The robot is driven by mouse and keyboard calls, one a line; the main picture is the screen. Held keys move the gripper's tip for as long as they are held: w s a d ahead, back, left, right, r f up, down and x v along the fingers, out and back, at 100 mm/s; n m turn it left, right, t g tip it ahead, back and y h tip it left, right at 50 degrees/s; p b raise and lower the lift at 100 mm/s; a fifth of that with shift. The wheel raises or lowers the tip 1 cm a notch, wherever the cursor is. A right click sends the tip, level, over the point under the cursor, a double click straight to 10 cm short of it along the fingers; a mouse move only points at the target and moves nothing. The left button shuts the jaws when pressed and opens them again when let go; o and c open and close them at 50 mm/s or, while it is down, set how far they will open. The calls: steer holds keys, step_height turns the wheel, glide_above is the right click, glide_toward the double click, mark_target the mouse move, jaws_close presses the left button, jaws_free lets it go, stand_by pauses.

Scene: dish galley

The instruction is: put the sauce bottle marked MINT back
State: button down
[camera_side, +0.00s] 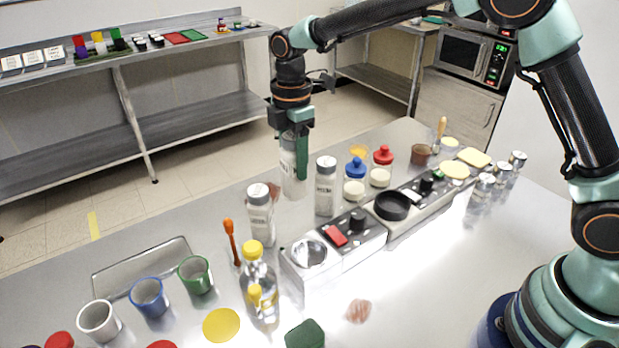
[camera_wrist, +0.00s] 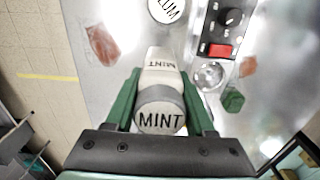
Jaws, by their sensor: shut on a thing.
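My gripper (camera_side: 292,150) is shut on a white sauce bottle with a grey cap. In the wrist view the cap of the MINT bottle (camera_wrist: 160,112) reads MINT and sits between my two green fingers (camera_wrist: 162,98). In the side view the held MINT bottle (camera_side: 293,172) is upright near the counter's far edge, partly hidden by a finger; I cannot tell whether its base touches the counter. Two similar bottles stand apart from it: one to the left (camera_side: 260,218) and one to the right (camera_side: 325,188). In the wrist view, another cap (camera_wrist: 168,8) shows the letters LUM.
A control unit with a red switch (camera_side: 335,236) and metal bowl (camera_side: 310,254) stands in front. Blue-capped (camera_side: 355,182) and red-capped (camera_side: 381,168) jars stand to the right. A yellow-capped oil bottle (camera_side: 258,280), an orange utensil (camera_side: 230,240) and several cups lie left.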

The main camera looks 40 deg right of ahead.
mark_target(295, 195)
step_height(295, 195, down, 9)
steer(key=shift+r, duration=0.15)
stand_by(0.5)
steer(key=shift+c, duration=1.3)
jaws_free()
